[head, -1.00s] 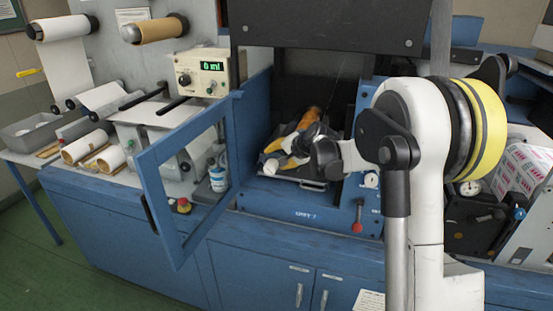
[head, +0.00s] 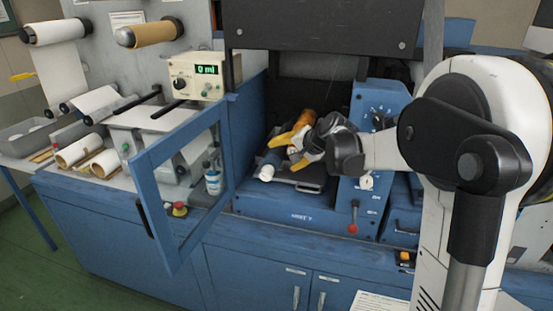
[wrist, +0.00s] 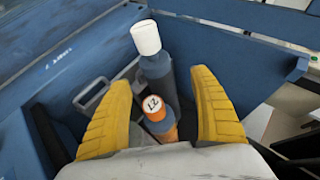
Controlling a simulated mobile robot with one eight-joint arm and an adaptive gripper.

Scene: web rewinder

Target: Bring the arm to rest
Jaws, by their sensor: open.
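My gripper (head: 283,153) is inside the open bay of the blue machine, with its yellow fingers spread. In the wrist view my gripper (wrist: 163,80) is open. A cylinder with an orange end marked 12 (wrist: 153,108) and a dark grey cylinder with a white end (wrist: 156,75) show between the fingers, with visible gaps on both sides. In the head view the orange part (head: 306,119) shows behind the gripper and the white end (head: 266,172) shows in front. My forearm reaches into the bay from the right.
The blue framed door (head: 167,200) stands open to the left of the bay. The bay's side panel (head: 366,130), with a red-knobbed lever (head: 353,228), is close beside my wrist on the right. A metal handle (head: 309,188) lies at the bay's front. A blue-and-white container (head: 213,180) stands behind the door frame.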

